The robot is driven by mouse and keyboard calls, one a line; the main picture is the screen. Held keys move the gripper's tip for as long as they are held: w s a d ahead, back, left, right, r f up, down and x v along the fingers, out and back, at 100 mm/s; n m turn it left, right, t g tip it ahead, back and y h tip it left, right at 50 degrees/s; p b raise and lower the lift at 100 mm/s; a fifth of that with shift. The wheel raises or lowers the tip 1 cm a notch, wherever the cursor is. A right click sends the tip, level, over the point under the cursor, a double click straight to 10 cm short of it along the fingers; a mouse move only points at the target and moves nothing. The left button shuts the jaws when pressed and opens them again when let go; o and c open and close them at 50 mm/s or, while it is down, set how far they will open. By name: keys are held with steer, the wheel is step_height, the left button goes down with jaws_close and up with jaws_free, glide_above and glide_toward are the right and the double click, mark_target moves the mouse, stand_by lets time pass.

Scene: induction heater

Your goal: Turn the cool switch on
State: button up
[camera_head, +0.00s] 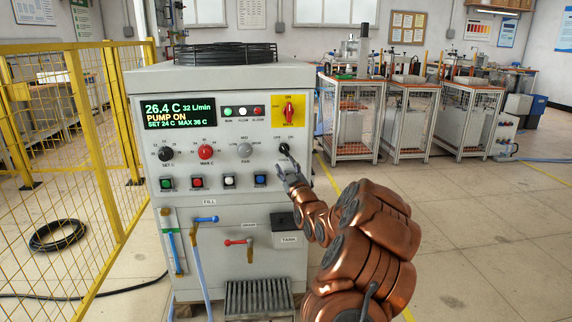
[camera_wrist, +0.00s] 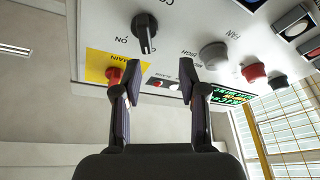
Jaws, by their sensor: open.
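The cool switch is a black rotary knob (camera_head: 284,149) at the right of the machine's grey front panel, with OFF and ON printed above it. In the wrist view the knob (camera_wrist: 145,28) shows upside down, with a narrow pointer ridge and the ON label beside it. I cannot tell for sure which label the ridge points at. My gripper (camera_head: 289,170) is just below and in front of the knob in the head view. In the wrist view my gripper (camera_wrist: 151,72) is open and empty, its fingers apart, with the knob beyond the tips, not between them.
The red main switch (camera_head: 289,109) on its yellow plate is above the cool switch. The grey fan knob (camera_head: 245,150) and red max knob (camera_head: 206,152) are to the left. The display (camera_head: 178,112) reads PUMP ON.

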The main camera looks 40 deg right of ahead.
mark_target(285, 152)
steer(key=shift+h, duration=0.5)
steer(key=shift+w+d+r+b, duration=0.1)
steer(key=shift+w+d+r, duration=0.25)
steer(key=shift+w+d, duration=0.5)
steer(key=shift+w+d+r+b, duration=0.15)
steer(key=shift+w+d+r, duration=0.2)
steer(key=shift+w+d, duration=0.5)
steer(key=shift+w+d+r+b, duration=0.1)
steer(key=shift+w+d+r, duration=0.25)
steer(key=shift+w+d, duration=0.5)
steer(key=shift+w+a, duration=0.1)
jaws_close()
